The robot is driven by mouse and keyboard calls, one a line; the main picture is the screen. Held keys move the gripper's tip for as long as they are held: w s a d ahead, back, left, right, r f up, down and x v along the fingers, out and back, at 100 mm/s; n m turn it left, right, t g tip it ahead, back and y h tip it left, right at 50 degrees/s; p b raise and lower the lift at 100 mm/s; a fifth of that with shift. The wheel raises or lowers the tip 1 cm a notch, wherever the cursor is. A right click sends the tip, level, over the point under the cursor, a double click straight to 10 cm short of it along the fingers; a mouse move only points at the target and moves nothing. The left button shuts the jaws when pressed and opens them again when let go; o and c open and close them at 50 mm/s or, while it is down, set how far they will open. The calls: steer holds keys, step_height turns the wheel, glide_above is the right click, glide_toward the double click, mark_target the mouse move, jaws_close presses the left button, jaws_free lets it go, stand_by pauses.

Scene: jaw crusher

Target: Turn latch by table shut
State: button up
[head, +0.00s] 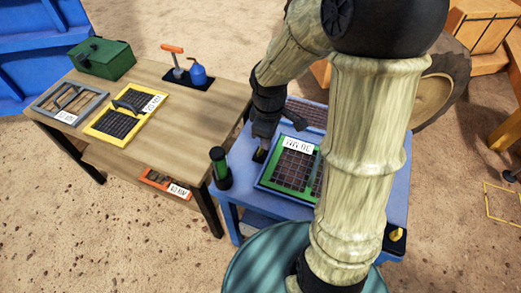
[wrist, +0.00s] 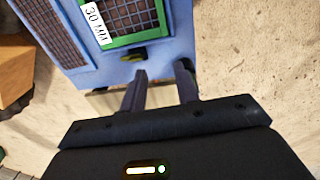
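The latch by the table (head: 260,154) is a small dark and yellow piece on the blue machine's left edge, beside the green-framed screen labelled 30 MM (head: 292,165). In the wrist view the latch (wrist: 134,55) shows as a dark olive piece just outside the green frame (wrist: 125,38). I cannot tell its exact turn angle. My gripper (wrist: 162,72) is open and empty, its two dark fingers apart, with the latch just ahead and left of the left fingertip. In the head view my gripper (head: 264,138) points down at the latch, partly hidden by its own wrist.
A second latch (head: 396,238) sits at the blue machine's right front corner. A green-black cylinder (head: 219,167) stands left of my gripper.

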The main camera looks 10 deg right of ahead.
steer(key=w+f+n+b, duration=0.2)
steer(key=w+f+n, duration=0.3)
steer(key=w+n, duration=0.4)
steer(key=n+b, duration=0.2)
steer(key=n, duration=0.6)
glide_above(260, 149)
steer(key=f, duration=0.2)
steer(key=shift+w+d+r+n+g, duration=0.1)
steer(key=shift+w+n+g, duration=0.05)
steer(key=shift+n+g, duration=0.3)
step_height(260, 149, down, 17)
steer(key=shift+f, duration=0.2)
jaws_close()
